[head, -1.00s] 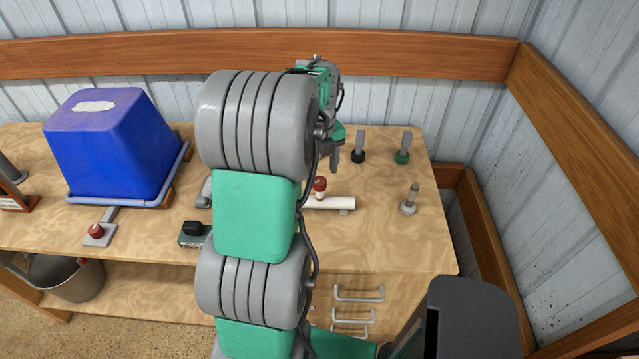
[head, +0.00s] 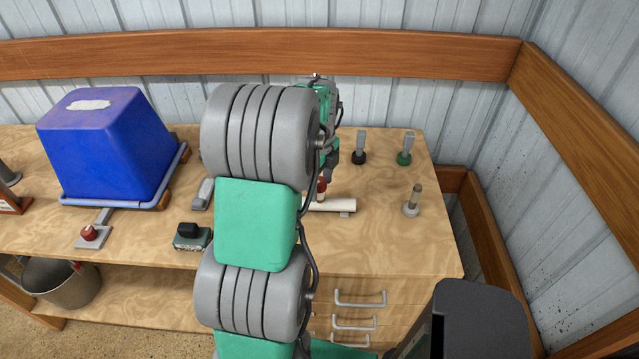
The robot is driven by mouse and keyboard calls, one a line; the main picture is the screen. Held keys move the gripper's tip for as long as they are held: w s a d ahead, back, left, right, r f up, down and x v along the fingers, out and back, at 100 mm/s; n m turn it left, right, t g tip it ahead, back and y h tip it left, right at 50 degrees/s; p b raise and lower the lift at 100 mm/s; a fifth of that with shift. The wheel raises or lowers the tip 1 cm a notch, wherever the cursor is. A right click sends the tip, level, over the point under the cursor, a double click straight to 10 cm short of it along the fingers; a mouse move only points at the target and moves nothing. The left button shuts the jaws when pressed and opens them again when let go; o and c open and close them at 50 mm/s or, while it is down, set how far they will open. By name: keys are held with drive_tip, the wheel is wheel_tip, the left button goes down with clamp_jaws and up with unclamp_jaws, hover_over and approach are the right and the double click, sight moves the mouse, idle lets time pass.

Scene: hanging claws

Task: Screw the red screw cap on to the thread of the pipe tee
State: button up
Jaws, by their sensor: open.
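The pipe tee (head: 335,205) is a white pipe lying on the workbench, its left part hidden behind my arm. The red screw cap (head: 322,185) stands upright on the tee's upward branch, and its top is partly covered by my gripper. Whether it is threaded on cannot be told. My gripper (head: 328,168) is open and points down just above and around the level of the cap. The view is too small to show whether its fingers touch the cap.
A black-based tool (head: 360,147), a green-based one (head: 405,148) and a grey one (head: 412,203) stand right of the tee. A dark green box (head: 192,236) and a red knob (head: 90,233) sit near the front edge.

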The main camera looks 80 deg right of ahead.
drive_tip(key=n, duration=0.5)
drive_tip(key=shift+n, duration=0.4)
drive_tip(key=shift+n, duration=0.9)
drive_tip(key=n, duration=0.8)
clamp_jaws()
